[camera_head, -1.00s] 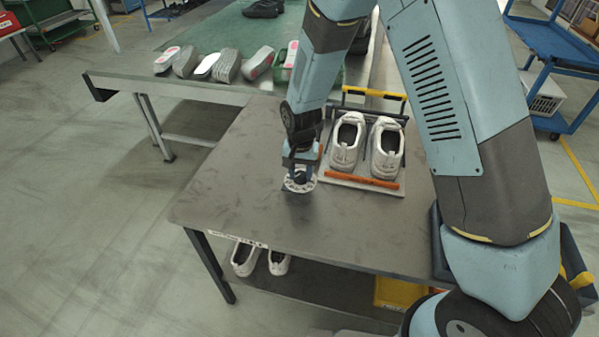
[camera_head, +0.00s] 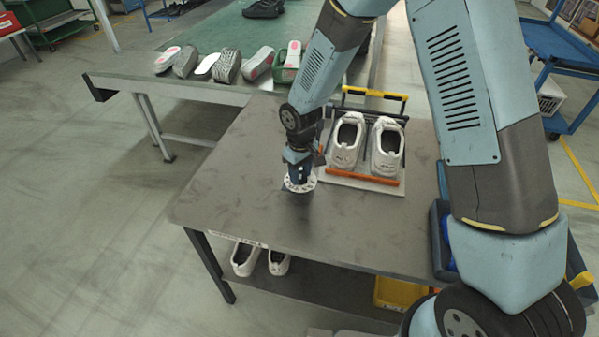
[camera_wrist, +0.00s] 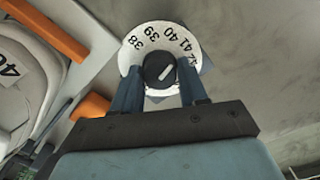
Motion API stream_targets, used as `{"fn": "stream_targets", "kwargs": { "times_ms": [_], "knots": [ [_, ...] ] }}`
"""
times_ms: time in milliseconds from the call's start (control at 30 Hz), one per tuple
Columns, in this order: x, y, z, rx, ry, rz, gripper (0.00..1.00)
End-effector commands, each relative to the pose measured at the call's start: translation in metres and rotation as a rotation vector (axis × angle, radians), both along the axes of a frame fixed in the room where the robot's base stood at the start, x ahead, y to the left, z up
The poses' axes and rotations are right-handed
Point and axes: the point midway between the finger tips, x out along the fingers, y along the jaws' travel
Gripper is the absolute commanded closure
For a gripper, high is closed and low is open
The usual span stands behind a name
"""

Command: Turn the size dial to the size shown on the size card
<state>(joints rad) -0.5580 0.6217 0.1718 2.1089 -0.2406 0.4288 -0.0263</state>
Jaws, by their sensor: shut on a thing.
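The size dial (camera_head: 291,188) is a white disc on the grey table, left of a pair of white shoes. In the wrist view the dial (camera_wrist: 134,58) shows 38, 39, 40, 41 and a partly hidden 42. Its black knob (camera_wrist: 157,65) has a white pointer mark slanting up and right, roughly towards the 41–42 side; the exact number is unclear. My gripper (camera_wrist: 160,82) is shut on the knob, one blue finger on each side; in the head view my gripper (camera_head: 300,174) stands over the dial. A printed 40 (camera_wrist: 8,70) shows on a pale surface; I cannot tell whether this is the size card.
The white shoes (camera_head: 386,150) sit in a holder with an orange front bar (camera_head: 362,178), close right of my gripper. The table's left and front areas (camera_head: 230,190) are clear.

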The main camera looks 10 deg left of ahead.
Motion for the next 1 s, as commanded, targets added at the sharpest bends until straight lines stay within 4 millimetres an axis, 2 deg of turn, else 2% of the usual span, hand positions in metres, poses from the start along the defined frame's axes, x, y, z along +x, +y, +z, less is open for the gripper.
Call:
{"fn": "stream_targets", "kwargs": {
  "times_ms": [400,1000],
  "knots": [
    [0.0024,0.0001,0.0007,0.002,-0.005,0.234,0.88],
    [0.0025,-0.0002,0.0008,0.001,-0.004,0.286,0.88]
  ]
}}
